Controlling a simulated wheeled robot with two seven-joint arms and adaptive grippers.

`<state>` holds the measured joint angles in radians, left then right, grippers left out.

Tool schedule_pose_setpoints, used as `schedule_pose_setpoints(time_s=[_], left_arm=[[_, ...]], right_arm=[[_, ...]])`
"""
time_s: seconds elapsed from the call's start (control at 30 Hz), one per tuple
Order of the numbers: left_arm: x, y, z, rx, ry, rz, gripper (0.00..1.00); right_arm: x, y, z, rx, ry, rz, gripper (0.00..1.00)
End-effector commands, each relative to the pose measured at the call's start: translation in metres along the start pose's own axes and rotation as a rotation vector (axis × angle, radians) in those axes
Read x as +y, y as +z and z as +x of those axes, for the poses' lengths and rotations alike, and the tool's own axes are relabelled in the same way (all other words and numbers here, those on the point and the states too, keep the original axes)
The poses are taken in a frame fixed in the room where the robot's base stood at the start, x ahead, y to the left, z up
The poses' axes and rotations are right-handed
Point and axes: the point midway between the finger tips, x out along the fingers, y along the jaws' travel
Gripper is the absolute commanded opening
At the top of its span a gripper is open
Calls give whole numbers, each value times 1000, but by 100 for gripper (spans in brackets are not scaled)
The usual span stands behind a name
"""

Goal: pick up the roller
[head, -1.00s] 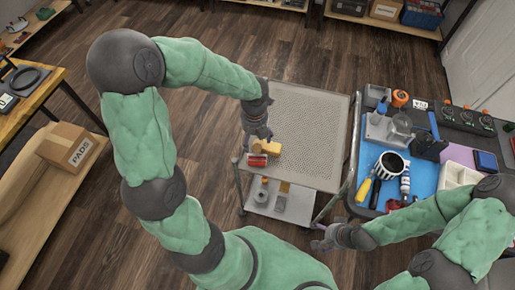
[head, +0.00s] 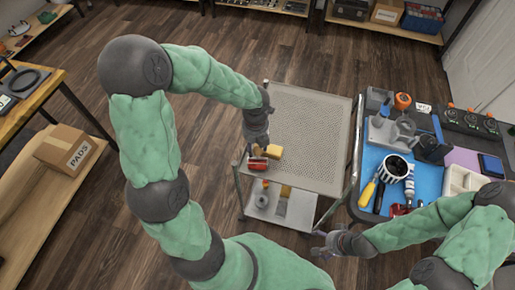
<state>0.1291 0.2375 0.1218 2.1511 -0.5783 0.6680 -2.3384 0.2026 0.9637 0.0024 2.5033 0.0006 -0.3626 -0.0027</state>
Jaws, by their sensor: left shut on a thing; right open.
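A small red thing with a pale edge, which I take to be the roller (head: 258,164), is at the front left edge of the perforated cart top. My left gripper (head: 257,153) comes down on it from above and is shut on it. The grip itself is small and partly hidden by the gripper, and I cannot tell whether the roller is clear of the surface. My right gripper (head: 324,249) is open and empty, low at the front right of the cart.
The perforated cart top (head: 305,125) is mostly bare behind the block. Its lower shelf (head: 298,209) holds a few small parts. On the right, a workbench with a blue mat (head: 424,180) carries a tool cup (head: 394,166), a yellow-handled screwdriver (head: 367,193) and other tools.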

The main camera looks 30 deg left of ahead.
Motion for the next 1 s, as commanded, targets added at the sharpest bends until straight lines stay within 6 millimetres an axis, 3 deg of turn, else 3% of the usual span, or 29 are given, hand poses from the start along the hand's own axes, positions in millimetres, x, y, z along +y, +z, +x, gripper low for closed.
schedule_pose_setpoints(time_s=[0.27, 0.47, 0.73, 1.0], left_arm=[[0, 0, -11, -2, 0, 0, 0], [1, -2, -40, -4, 0, 0, 0], [12, -48, -97, -5, 0, 0, 0], [24, -102, -118, -2, 1, 2, 0]], right_arm=[[-2, 0, -5, 0, 0, 0, 80], [-7, 1, -19, 0, 0, 0, 80], [-17, 2, -48, 0, 0, 0, 80], [-23, 2, -64, 0, 0, 0, 80]])
